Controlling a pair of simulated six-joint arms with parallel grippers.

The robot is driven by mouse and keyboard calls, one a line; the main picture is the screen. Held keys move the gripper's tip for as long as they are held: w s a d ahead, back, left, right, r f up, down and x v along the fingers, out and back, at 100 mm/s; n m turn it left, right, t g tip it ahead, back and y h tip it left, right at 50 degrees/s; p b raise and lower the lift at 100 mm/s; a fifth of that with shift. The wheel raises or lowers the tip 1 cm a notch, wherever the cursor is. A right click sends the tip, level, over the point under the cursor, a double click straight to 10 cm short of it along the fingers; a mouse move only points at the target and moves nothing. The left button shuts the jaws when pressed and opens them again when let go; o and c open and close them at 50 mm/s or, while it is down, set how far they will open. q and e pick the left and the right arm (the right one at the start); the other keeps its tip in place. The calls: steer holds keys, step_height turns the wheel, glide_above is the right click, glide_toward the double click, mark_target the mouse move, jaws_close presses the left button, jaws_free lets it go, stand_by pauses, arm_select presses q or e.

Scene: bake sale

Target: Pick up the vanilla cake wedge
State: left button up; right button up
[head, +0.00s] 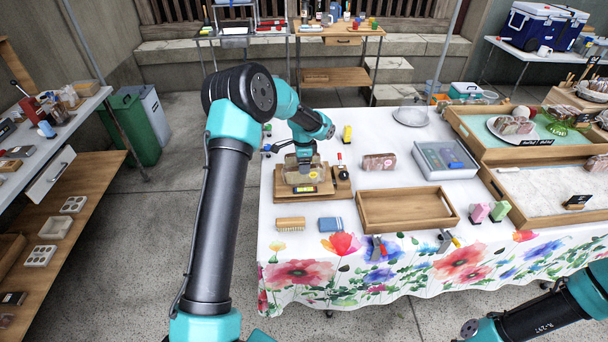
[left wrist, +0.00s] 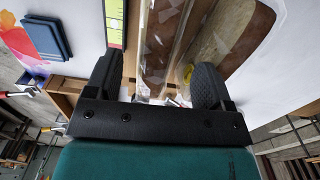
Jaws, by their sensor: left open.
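A clear-wrapped pale wedge (head: 293,174), which looks like the vanilla cake wedge, rests on a small wooden stand (head: 283,188) at the left of the table. My left gripper (head: 304,163) points down over it and hides part of its top. In the left wrist view the open fingers (left wrist: 157,85) stand on both sides of a clear package (left wrist: 160,45) with brown and cream contents. I cannot tell whether either finger touches it. My right arm shows at the lower right, but its gripper is out of view.
Another wrapped cake piece (head: 379,162) lies to the right, beside a grey tray (head: 422,160).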

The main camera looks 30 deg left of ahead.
arm_select(q)
steer(key=f, duration=0.4)
steer(key=shift+s+d+f, duration=0.1)
steer(key=shift+d+f, duration=0.15)
steer(key=c, duration=0.7)
